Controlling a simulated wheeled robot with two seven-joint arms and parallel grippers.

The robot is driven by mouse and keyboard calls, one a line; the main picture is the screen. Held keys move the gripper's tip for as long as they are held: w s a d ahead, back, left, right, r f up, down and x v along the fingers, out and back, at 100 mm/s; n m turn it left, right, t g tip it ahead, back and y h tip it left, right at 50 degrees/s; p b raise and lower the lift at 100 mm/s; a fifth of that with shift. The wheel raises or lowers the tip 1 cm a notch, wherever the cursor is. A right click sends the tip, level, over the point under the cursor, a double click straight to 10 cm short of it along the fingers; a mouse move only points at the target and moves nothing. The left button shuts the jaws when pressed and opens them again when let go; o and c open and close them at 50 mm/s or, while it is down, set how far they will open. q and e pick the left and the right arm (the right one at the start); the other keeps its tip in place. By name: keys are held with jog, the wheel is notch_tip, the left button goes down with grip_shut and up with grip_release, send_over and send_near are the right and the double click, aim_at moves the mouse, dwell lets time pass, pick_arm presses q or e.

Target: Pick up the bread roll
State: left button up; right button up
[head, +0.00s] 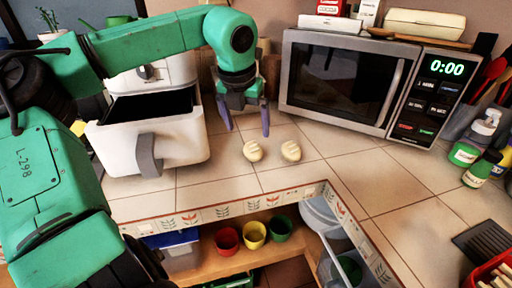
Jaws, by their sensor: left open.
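Two pale bread rolls lie side by side on the tiled counter in the head view. One is the left bread roll (253,151) and the other is the right bread roll (291,151). My left gripper (247,132) points down with its two fingers spread apart. Its fingertips appear just behind the left bread roll, and nothing shows between them. Whether the fingertips touch the counter is hard to tell. My right gripper is not in view.
A white air fryer (150,145) with its drawer pulled out stands left of the rolls. A microwave (345,82) stands behind on the right. Bottles (482,168) stand at the right. The counter's front edge (225,210) is near the rolls, with coloured cups (253,235) on a shelf below.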

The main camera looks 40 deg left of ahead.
aim_at(252, 146)
pick_arm(q)
jog(key=x, duration=0.4)
jog(key=shift+w+a, duration=0.15)
jog(key=shift+w, duration=0.05)
jog(key=p+x, duration=0.1)
jog(key=x, duration=0.4)
jog(key=shift+w, duration=0.1)
jog(key=shift+w+f, duration=0.1)
jog(key=shift+f, duration=0.1)
jog(key=c, duration=1.3)
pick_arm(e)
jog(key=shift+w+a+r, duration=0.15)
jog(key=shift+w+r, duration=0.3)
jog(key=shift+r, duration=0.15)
pick_arm(q)
jog(key=shift+r, duration=0.1)
notch_tip(252, 146, up, 10)
jog(key=shift+f, duration=0.1)
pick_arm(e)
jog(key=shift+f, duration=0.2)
